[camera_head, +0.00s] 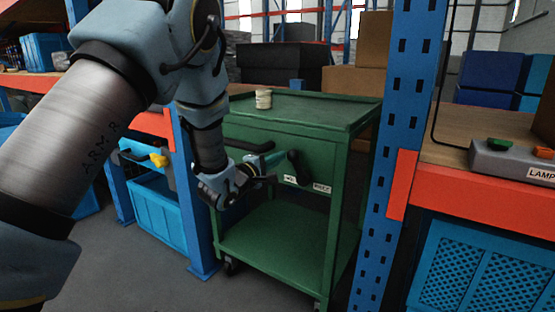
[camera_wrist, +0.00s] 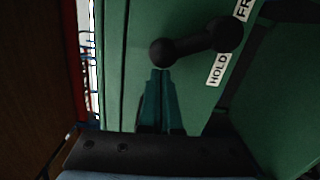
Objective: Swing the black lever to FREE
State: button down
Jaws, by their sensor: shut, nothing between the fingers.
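The black lever (camera_head: 298,168) is on the front panel of the green cart (camera_head: 350,120). Its hub is at the bottom and its arm rises with a slight lean to the left, towards the HOLD side. Below it are a HOLD label (camera_wrist: 216,70) and a FREE label (camera_wrist: 243,9), with FREE to the right in the head view. In the wrist view the lever's round knob (camera_wrist: 162,53) is just beyond the fingertips. My gripper (camera_wrist: 160,74) is shut and empty, left of the knob in the head view. I cannot tell whether it touches the knob.
A pale cup (camera_head: 263,99) stands on the cart top. A blue upright (camera_head: 390,150) with an orange beam is right of the cart. A grey box with green and orange buttons (camera_head: 510,160) sits on the right bench. A yellow knob (camera_head: 158,160) is at the left.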

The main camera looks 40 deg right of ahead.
aim_at(316, 150)
jog(key=shift+r, duration=0.1)
jog(key=shift+s+d+r+m, duration=0.1)
jog(key=shift+s+r+m, duration=0.2)
jog(key=shift+s+m, duration=0.25)
jog(key=shift+s+d+r+m, duration=0.1)
jog(key=shift+s+r+m, duration=0.2)
jog(key=shift+m, duration=0.45)
jog(key=m, duration=0.1)
jog(key=s+m, duration=0.1)
jog(key=s+b, duration=0.1)
jog(key=shift+d+r+m, duration=0.3)
jog(key=shift+r+m, duration=0.05)
jog(key=shift+m, duration=0.05)
jog(key=s+m+b, duration=0.1)
jog(key=m, duration=0.1)
jog(key=s+d+m+b, duration=0.1)
jog(key=s+m, duration=0.1)
jog(key=shift+s+r, duration=0.15)
jog(key=shift+s, duration=0.05)
jog(key=shift+s+b, duration=0.35)
jog(key=shift+s, duration=0.1)
